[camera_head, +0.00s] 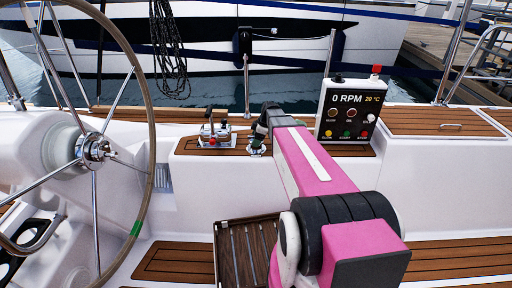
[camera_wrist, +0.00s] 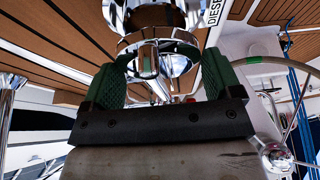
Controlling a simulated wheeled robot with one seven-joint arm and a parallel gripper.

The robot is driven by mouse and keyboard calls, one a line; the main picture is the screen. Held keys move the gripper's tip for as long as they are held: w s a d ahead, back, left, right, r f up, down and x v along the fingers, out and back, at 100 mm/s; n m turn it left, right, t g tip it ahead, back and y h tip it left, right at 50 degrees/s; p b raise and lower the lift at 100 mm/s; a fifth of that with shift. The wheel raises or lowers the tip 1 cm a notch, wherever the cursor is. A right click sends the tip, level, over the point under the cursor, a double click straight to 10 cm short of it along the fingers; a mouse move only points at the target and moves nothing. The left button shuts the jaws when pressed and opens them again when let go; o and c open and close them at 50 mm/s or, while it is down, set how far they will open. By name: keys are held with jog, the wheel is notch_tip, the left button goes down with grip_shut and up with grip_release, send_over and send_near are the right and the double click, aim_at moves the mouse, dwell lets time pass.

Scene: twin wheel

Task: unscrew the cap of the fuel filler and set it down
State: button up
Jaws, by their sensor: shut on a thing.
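My gripper (camera_wrist: 160,78) has green finger pads on both sides of a shiny chrome cap (camera_wrist: 148,62) and is shut on it. Chrome rings of the fuel filler (camera_wrist: 148,15) show beyond the cap at the top of the wrist view, in line with it. I cannot tell whether cap and filler are apart. A white label reading "DIESE" (camera_wrist: 213,12) is beside it, cut by the frame edge. In the head view my gripper (camera_head: 258,142) points down at the teak-topped ledge, and my arm hides much of that spot.
A lever control (camera_head: 213,132) stands just left of my gripper. A panel reading "0 RPM" (camera_head: 346,108) stands to the right. A large steering wheel (camera_head: 150,150) fills the left. Bare teak (camera_head: 190,145) shows on the ledge, and a teak deck hatch (camera_head: 425,121) lies right.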

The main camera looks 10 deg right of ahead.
jog(key=shift+r, duration=0.15)
jog(key=shift+r, duration=1.85)
jog(key=shift+w, duration=0.1)
jog(key=w+f, duration=0.1)
jog(key=w, duration=0.3)
jog(key=w+d+f, duration=0.1)
jog(key=w, duration=0.3)
jog(key=w+d+f, duration=0.1)
jog(key=w, duration=0.3)
jog(key=shift+w, duration=0.35)
jog(key=shift+f, duration=0.9)
jog(key=shift+f, duration=0.2)
jog(key=shift+f, duration=1.3)
